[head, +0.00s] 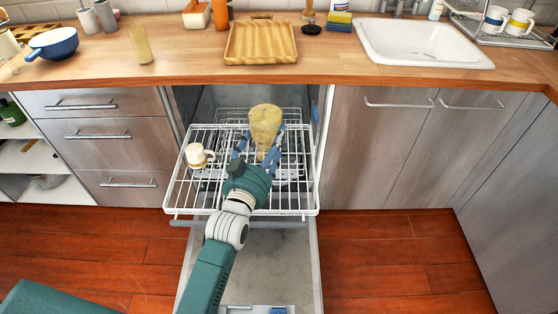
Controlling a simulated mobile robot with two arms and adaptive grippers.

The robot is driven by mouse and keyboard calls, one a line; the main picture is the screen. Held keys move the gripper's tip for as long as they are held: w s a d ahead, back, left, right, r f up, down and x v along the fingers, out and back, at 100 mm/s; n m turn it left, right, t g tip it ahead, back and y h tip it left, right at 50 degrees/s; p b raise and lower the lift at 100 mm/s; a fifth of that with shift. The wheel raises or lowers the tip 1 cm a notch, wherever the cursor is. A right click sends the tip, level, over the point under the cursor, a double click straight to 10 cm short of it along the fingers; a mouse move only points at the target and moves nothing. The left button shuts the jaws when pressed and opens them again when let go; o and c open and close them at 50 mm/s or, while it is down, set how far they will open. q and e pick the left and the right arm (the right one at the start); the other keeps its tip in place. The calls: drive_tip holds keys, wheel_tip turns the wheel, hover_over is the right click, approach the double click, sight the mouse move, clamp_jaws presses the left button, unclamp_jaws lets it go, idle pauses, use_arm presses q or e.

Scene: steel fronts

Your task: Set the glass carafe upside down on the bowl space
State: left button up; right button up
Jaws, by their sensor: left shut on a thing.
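The glass carafe (265,122) is yellowish and see-through, with its wide end up and its narrow end down. My left gripper (260,146) is shut on it, with blue fingers on either side of its narrow part. It is over the middle-right of the pulled-out white wire dishwasher rack (185,190). I cannot tell whether it touches the wires. The bowl space is not clearly marked, and my gripper and arm hide part of the rack. My right gripper is not in view.
A cream and brown mug (196,156) stands on the rack's left side. The dishwasher door (262,262) is lowered below. On the wooden counter are a tall yellowish glass (139,44), a blue pan (53,43), a wooden tray (261,58) and a white sink (420,45).

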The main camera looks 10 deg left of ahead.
use_arm(q)
drive_tip(key=w+f+b, duration=1)
drive_tip(key=w+f, duration=0.1)
drive_tip(key=shift+w+d+f, duration=0.15)
drive_tip(key=shift+d+f, duration=0.1)
drive_tip(key=shift+f, duration=0.05)
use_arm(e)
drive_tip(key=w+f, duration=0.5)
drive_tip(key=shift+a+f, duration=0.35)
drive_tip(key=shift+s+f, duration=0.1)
use_arm(q)
drive_tip(key=shift+f+b, duration=1.75)
drive_tip(key=shift+f, duration=1.25)
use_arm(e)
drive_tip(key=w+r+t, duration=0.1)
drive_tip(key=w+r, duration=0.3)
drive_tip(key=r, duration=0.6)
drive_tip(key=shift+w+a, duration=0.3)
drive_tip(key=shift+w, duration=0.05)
